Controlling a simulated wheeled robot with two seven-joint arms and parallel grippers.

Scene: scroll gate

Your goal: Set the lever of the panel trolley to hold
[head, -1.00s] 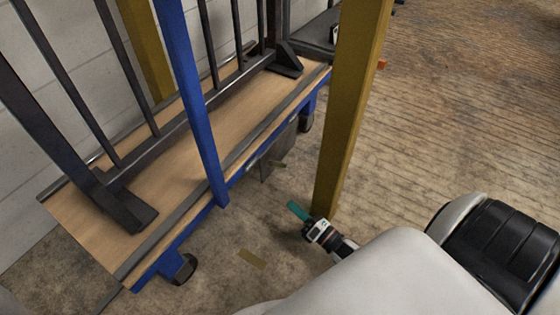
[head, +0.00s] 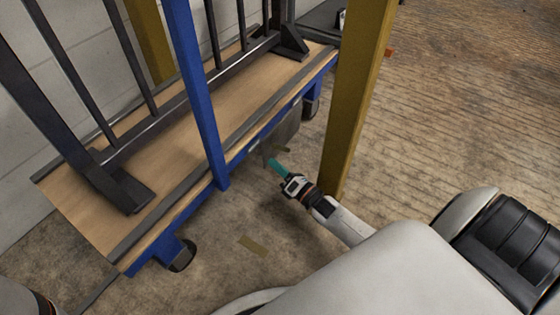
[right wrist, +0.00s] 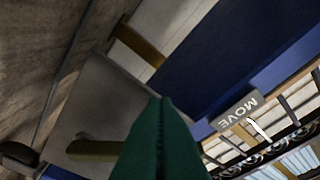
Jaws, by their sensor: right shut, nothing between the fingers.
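The panel trolley (head: 215,115) has a wooden deck on a blue frame. A grey plate (head: 284,130) hangs below its near long side, with a small olive bar (head: 283,149), apparently the lever. My right gripper (head: 277,168), with teal fingers, is shut and empty just below and in front of the plate. In the right wrist view the shut fingertips (right wrist: 160,100) overlap the grey plate (right wrist: 105,90). An olive bar (right wrist: 90,150) lies left of the fingers; contact cannot be told. A sign reading MOVE (right wrist: 238,108) is at their right. No hold sign is readable. My left gripper is out of view.
A yellow post (head: 352,100) stands right of my right gripper, close to my forearm. A blue post (head: 196,90) rises at the trolley's near side. A dark rack (head: 125,185) stands on the deck. Floor (head: 455,110) to the right is open.

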